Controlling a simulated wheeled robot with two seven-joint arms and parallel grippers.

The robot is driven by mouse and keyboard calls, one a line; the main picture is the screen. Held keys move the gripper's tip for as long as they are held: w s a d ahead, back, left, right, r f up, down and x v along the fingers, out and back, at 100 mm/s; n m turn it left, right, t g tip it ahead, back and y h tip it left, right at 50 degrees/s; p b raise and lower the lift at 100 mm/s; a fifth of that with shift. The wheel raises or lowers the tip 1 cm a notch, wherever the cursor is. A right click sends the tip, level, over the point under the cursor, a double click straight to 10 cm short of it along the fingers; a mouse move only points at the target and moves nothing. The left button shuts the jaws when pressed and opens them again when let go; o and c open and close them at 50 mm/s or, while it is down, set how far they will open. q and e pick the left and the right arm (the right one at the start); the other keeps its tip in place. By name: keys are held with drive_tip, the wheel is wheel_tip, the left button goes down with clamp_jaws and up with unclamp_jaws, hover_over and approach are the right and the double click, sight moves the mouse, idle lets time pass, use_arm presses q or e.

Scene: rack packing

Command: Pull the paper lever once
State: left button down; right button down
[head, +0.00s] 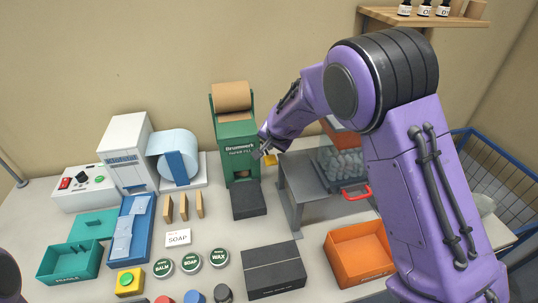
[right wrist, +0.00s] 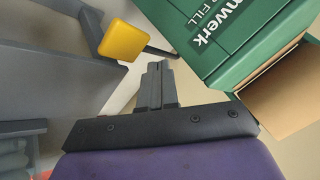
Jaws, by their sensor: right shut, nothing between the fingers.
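The green paper fill machine (head: 238,150) stands at the back middle with a brown paper roll (head: 231,97) on top. Its lever has a yellow knob (head: 271,159) on the machine's right side. In the right wrist view the yellow knob (right wrist: 123,41) sits on a dark rod beside the green housing (right wrist: 235,40). My right gripper (head: 262,150) is shut and empty, close to the machine's right front side. In the right wrist view its fingertips (right wrist: 157,66) are just below the rod and to the right of the knob; I cannot tell whether they touch. My left gripper is out of view.
A grey stand (head: 318,188) with a clear bin and red handle (head: 356,191) is right of the machine. A black block (head: 248,200) lies in front. An orange bin (head: 360,252), a black box (head: 273,270) and tins (head: 190,263) are nearer.

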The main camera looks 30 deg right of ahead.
drive_tip(key=shift+f, duration=0.15)
drive_tip(key=shift+f, duration=0.25)
drive_tip(key=shift+s+f, duration=0.25)
drive_tip(key=shift+f, duration=0.55)
idle(1.0)
idle(0.5)
drive_tip(key=shift+w+r+p, duration=0.25)
drive_tip(key=shift+r+p, duration=0.55)
drive_tip(key=shift+r, duration=0.45)
